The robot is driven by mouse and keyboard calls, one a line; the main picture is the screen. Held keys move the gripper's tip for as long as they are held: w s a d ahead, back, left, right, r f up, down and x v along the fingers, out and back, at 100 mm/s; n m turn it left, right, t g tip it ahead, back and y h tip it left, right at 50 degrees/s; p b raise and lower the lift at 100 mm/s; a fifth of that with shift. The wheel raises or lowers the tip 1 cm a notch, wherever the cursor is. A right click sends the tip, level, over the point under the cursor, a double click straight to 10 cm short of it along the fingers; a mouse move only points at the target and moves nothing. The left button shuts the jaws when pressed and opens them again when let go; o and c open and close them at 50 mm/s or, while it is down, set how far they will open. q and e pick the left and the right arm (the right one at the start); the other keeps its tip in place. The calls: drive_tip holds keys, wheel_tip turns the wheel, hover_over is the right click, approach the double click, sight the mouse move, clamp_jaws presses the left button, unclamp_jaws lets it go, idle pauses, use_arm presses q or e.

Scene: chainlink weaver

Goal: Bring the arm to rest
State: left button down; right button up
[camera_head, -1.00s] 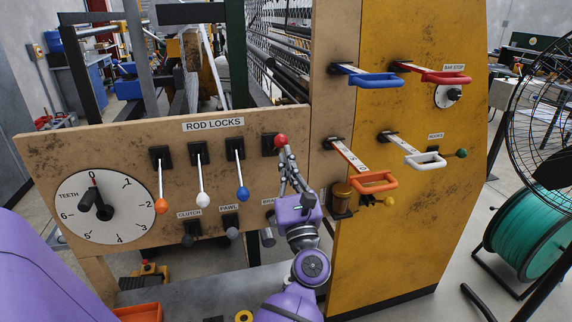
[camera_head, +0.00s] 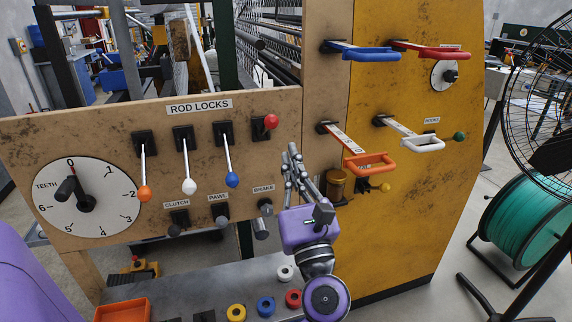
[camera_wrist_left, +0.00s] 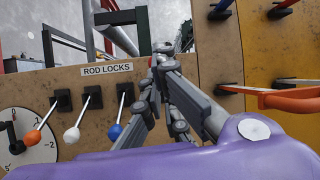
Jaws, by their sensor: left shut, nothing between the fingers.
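My left gripper (camera_head: 296,165) is in front of the wooden panel (camera_head: 60,130), just right of the red knob (camera_head: 271,121) and above the brake lever (camera_head: 264,207). Its fingers point up and are shut with nothing between them. It stands apart from the red knob. The orange (camera_head: 145,194), white (camera_head: 189,186) and blue (camera_head: 232,179) rod lock levers hang down. My right gripper is not in view.
Blue (camera_head: 371,54) and red (camera_head: 442,57) handles are above. A numbered dial (camera_head: 85,204) is at left. Coloured rings lie on the grey shelf (camera_head: 200,285) below.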

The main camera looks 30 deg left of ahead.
use_arm(q)
drive_tip(key=shift+s+d+r, duration=0.2)
drive_tip(key=shift+s, duration=0.05)
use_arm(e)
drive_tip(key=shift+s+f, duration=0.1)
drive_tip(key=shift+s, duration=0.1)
